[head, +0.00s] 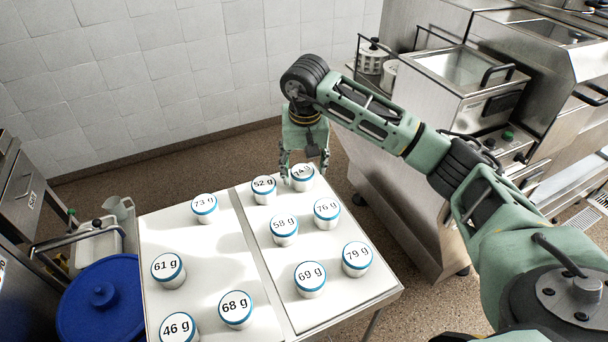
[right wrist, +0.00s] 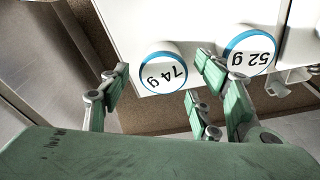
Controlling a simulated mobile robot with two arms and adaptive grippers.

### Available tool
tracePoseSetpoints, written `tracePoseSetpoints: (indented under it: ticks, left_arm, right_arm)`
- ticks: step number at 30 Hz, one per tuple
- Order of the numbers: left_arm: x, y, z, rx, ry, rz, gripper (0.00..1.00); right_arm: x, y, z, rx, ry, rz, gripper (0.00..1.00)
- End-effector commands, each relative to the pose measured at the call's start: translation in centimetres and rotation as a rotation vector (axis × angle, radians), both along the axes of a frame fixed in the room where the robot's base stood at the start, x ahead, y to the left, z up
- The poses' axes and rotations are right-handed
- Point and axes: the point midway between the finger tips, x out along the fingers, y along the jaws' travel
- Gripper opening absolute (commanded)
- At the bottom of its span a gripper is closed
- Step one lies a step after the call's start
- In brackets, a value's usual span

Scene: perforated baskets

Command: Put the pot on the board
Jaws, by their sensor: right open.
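Several white pots with blue rims and weight labels stand upright. The 74 g pot (head: 303,178) is at the far edge of the right-hand white board (head: 320,232), with the 52 g pot (head: 263,190) to its left. My right gripper (head: 305,163) is open and empty, pointing down at the 74 g pot and partly covering it. In the right wrist view, the 74 g pot (right wrist: 163,68) shows between and beyond the open fingers (right wrist: 160,84). The 52 g pot (right wrist: 249,50) is close to the finger on the right. I cannot tell whether any finger touches a pot. My left gripper is out of view.
The 58 g (head: 284,229), 76 g (head: 326,212), 69 g (head: 310,279) and 79 g (head: 356,258) pots also stand on that board. The left-hand white surface (head: 200,265) holds several pots. A steel fryer unit (head: 400,195) stands right, a blue lid (head: 100,310) left.

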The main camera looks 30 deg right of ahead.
Motion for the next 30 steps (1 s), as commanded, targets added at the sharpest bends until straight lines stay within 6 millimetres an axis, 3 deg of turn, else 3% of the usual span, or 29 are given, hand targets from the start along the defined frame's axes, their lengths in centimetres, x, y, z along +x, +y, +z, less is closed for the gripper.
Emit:
tracePoseSetpoints:
  ticks: [6, 12, 18, 30]
  left_arm:
    - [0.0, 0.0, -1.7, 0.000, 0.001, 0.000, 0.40]
    - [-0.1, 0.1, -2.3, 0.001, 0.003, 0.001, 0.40]
    - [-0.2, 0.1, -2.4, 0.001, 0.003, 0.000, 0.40]
    - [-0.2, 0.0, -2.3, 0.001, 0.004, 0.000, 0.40]
  right_arm:
    - [-0.5, 0.3, 4.7, 0.000, -0.007, 0.000, 0.57]
    - [-1.0, 0.5, 7.6, 0.000, -0.003, -0.001, 0.57]
    - [-1.2, 0.6, 8.6, 0.000, 0.000, 0.000, 0.57]
    - [-1.2, 0.6, 8.6, 0.000, 0.000, 0.000, 0.57]
